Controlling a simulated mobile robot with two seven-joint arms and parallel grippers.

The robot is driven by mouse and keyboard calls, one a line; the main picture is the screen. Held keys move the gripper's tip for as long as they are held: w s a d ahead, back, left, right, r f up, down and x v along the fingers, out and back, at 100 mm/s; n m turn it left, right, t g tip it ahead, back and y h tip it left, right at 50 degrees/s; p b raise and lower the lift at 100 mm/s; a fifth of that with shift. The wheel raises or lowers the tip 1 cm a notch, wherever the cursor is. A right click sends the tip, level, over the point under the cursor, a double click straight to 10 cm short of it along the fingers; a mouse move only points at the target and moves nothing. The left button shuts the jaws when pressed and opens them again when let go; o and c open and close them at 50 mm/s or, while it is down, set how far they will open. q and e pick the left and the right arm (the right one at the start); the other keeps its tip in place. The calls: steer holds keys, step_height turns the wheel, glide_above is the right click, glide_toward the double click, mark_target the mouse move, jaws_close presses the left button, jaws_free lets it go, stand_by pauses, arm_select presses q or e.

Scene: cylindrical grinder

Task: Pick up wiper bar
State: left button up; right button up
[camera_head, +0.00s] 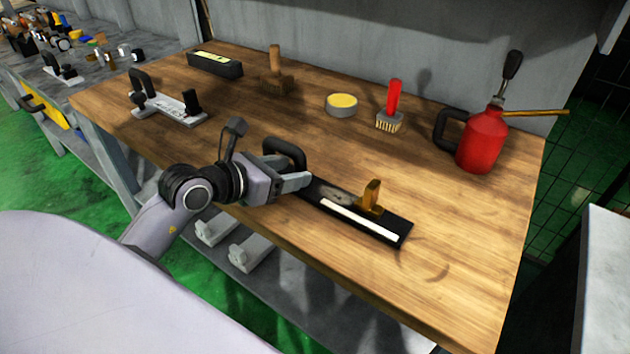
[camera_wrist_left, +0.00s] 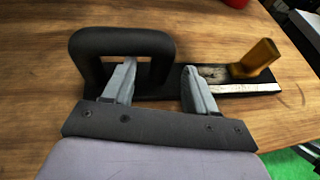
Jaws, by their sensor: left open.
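The wiper bar (camera_head: 322,190) is a long black bar lying flat near the front edge of the wooden table. It has a white strip along its near side, a brass-coloured upright knob toward its right end and a black loop handle at its left end. My left gripper (camera_head: 305,178) is open at the handle end. In the left wrist view the bar (camera_wrist_left: 218,76) shows ahead of the left gripper (camera_wrist_left: 163,80), and the right leg of the handle appears between the two fingers. Contact cannot be told. My right gripper is not in view.
On the wooden table (camera_head: 470,255) stand a red oil can (camera_head: 483,140), a red-handled brush (camera_head: 391,115), a round yellow-topped tin (camera_head: 342,105), a wooden-handled brush (camera_head: 275,75), a black box (camera_head: 214,65) and a grey gauge with black handle (camera_head: 170,108). The table's right front is clear.

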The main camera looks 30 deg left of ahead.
mark_target(295, 169)
arm_select(q)
steer(key=shift+x, duration=1.7)
jaws_close()
steer(key=shift+r, duration=0.15)
